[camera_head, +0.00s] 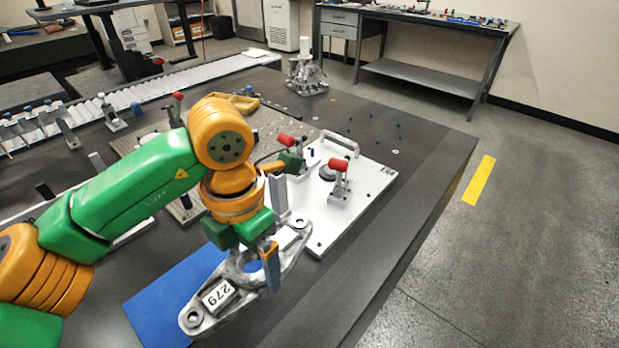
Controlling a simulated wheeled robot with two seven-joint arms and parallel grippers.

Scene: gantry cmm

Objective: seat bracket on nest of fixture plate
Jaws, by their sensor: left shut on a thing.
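My left gripper (264,246) is shut on a grey metal bracket (240,277), holding it near its middle ring. The bracket has a round hole at each end and a white tag reading 279. It appears above the blue mat (165,293) and the near edge of the white fixture plate (352,207); the exact height cannot be told. My arm and the bracket hide part of the plate, so the nest is not clearly seen. My right gripper is not in view.
A grey casting (306,74) stands at the back of the dark table (420,160). The table's right side is mostly clear, up to its edge.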

